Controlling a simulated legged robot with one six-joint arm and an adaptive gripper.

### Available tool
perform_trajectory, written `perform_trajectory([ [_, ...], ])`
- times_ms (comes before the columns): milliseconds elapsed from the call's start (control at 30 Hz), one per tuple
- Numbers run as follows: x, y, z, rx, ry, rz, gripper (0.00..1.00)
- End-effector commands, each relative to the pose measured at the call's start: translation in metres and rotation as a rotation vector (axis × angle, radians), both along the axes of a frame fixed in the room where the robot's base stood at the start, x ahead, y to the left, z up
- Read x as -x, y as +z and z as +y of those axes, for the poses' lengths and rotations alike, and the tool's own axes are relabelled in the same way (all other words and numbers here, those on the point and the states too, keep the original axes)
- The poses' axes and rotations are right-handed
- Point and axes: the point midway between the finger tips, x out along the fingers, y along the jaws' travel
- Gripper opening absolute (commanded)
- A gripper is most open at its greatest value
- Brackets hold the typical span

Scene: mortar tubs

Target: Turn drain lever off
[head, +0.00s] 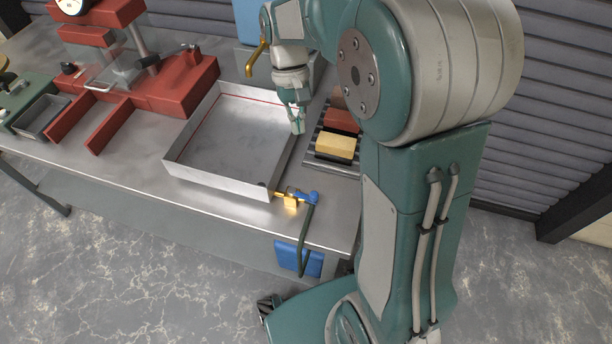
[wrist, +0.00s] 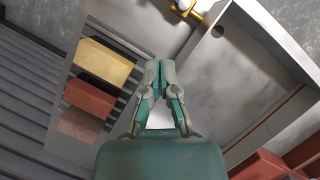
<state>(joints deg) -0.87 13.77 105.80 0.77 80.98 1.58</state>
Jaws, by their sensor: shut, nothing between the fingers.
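The drain lever (head: 308,197) is a small blue handle on a brass valve (head: 290,202) at the near right corner of the shallow metal tray (head: 178,171). A dark hose hangs from the valve over the table's front edge. In the wrist view the brass valve (wrist: 207,13) shows at the top edge, partly cut off, and the lever's angle is hard to tell. My gripper (head: 298,130) points down over the tray's right wall, behind the valve and apart from it. Its fingertips (wrist: 160,65) are together and hold nothing.
A yellow block (head: 336,147) and red-brown blocks lie on a ribbed rack (head: 322,160) right of the tray. A red press (head: 180,82) stands behind left. A blue container (head: 298,258) is below the table's front edge. The bench in front of the tray is clear.

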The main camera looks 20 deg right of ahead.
Motion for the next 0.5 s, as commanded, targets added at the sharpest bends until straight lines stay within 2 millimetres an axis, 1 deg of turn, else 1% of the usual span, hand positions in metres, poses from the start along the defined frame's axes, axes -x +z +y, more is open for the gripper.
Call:
perform_trajectory([
  [267, 0.001, -0.002, 0.002, 0.002, 0.000, 0.000, 0.00],
  [367, 0.004, -0.011, 0.002, 0.002, 0.000, 0.002, 0.00],
  [500, 0.013, -0.033, 0.002, 0.002, 0.000, 0.004, 0.00],
])
